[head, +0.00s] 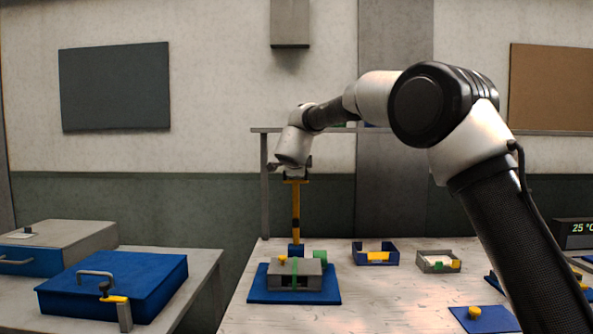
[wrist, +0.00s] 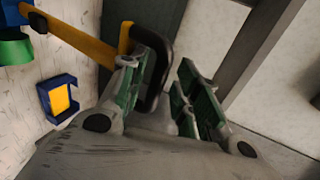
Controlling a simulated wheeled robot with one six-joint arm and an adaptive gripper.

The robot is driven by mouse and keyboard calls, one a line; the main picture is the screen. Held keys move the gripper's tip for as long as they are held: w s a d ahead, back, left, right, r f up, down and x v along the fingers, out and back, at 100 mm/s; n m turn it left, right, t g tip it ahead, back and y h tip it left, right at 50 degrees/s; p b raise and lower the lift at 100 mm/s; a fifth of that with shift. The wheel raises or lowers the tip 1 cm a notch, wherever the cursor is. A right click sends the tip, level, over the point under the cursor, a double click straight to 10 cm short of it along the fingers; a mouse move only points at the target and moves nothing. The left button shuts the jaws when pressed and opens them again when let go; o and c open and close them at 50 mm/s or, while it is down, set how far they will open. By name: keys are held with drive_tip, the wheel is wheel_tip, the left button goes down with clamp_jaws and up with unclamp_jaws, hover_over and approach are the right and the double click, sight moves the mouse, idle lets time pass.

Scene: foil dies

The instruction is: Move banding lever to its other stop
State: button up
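A yellow lever (head: 296,205) stands upright on a blue block (head: 295,249) at the back left of the pale worktable. In the wrist view the yellow lever (wrist: 78,38) runs from a dark pivot at upper left to a black loop-shaped handle (wrist: 164,60). My gripper (head: 297,172) is at the lever's top end. In the wrist view my gripper (wrist: 170,66) has its green-padded fingers apart, with the handle beside the left finger and a gap to the right one. The left finger hides part of the handle; contact cannot be told.
A grey block fixture (head: 300,283) on a blue plate stands in front of the lever. A blue bin (head: 378,260) and a grey bin (head: 438,268) are to the right. A blue handled case (head: 140,275) lies on the left bench. A grey post (head: 264,190) rises behind the lever.

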drive_tip(key=v, duration=1.2)
drive_tip(key=shift+a, duration=0.1)
drive_tip(key=s+a+f+n+g+y, duration=0.2)
drive_tip(key=s+a+f+n+y, duration=0.3)
drive_tip(key=n+y, duration=0.4)
drive_tip(key=s+d+f+n+g, duration=0.45)
drive_tip(key=s+d+n, duration=0.2)
drive_tip(key=s, duration=0.25)
drive_tip(key=s+d+f+n+g+h, duration=0.1)
drive_tip(key=s+d+f+h, duration=0.1)
drive_tip(key=s+d, duration=0.7)
drive_tip(key=s+d+f+n+g+h, duration=0.1)
drive_tip(key=s+d+f+h, duration=0.2)
drive_tip(key=s+d, duration=0.7)
drive_tip(key=s+d+f+n+g+h, duration=0.1)
drive_tip(key=s+d+f+h, duration=0.2)
drive_tip(key=s+d, duration=0.6)
drive_tip(key=d, duration=0.7)
drive_tip(key=shift+s+f+h, duration=0.25)
drive_tip(key=shift+s+h, duration=0.05)
drive_tip(key=shift+s, duration=0.1)
